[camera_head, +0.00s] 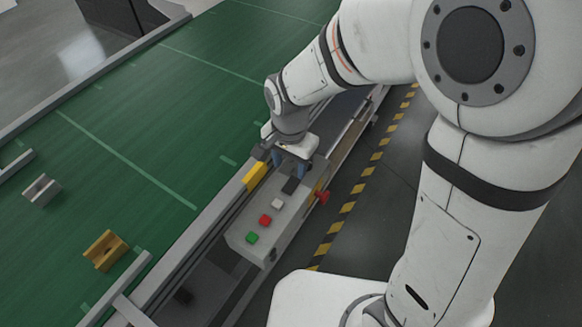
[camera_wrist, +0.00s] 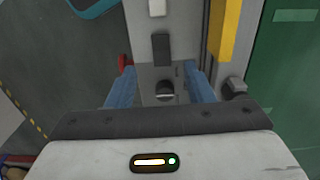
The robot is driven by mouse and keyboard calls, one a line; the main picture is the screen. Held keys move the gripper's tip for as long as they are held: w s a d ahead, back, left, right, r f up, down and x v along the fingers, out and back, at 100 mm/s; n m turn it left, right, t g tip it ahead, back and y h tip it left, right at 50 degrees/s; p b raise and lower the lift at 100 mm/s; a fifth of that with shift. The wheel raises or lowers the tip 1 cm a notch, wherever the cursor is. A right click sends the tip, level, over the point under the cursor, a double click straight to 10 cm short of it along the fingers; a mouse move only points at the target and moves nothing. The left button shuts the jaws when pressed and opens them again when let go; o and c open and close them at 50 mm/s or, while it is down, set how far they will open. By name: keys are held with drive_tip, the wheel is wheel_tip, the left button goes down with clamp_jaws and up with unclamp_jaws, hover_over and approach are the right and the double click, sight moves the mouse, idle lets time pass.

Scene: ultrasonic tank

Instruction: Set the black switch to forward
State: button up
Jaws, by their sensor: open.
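A grey control box (camera_head: 240,228) runs along the conveyor's near side. A dark round knob with a lighter ridge (camera_wrist: 165,91) sits on its top, between the blue fingers of my gripper (camera_wrist: 160,78) in the wrist view. A black rectangular switch (camera_wrist: 161,48) lies just beyond the knob; it also shows in the head view (camera_head: 291,185). I cannot tell which of the two is the task's switch. My gripper (camera_head: 289,166) is open, with a finger on each side of the knob and visible gaps. The knob is hidden in the head view. Its set position is unclear.
White (camera_head: 277,203), red (camera_head: 265,220) and green (camera_head: 252,238) buttons line the box. A red knob (camera_head: 322,197) sticks out from its side. A yellow block (camera_head: 255,176) is on the rail beside it. Grey (camera_head: 41,190) and yellow (camera_head: 105,250) blocks lie on the green belt.

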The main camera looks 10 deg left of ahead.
sight(289, 187)
drive_tip(key=shift+a+f, duration=0.2)
drive_tip(key=shift+f, duration=0.25)
wheel_tip(289, 187, down, 7)
drive_tip(key=shift+f, duration=0.1)
drive_tip(key=c, duration=1)
drive_tip(key=shift+w+d+g+p, duration=0.15)
drive_tip(key=shift+g+p, duration=0.25)
drive_tip(key=shift+p, duration=0.15)
drive_tip(key=shift+w+d+g+y, duration=0.1)
drive_tip(key=shift+w+g+y, duration=0.15)
drive_tip(key=shift+g+y, duration=0.45)
drive_tip(key=shift+r+g, duration=0.2)
drive_tip(key=shift+g, duration=0.3)
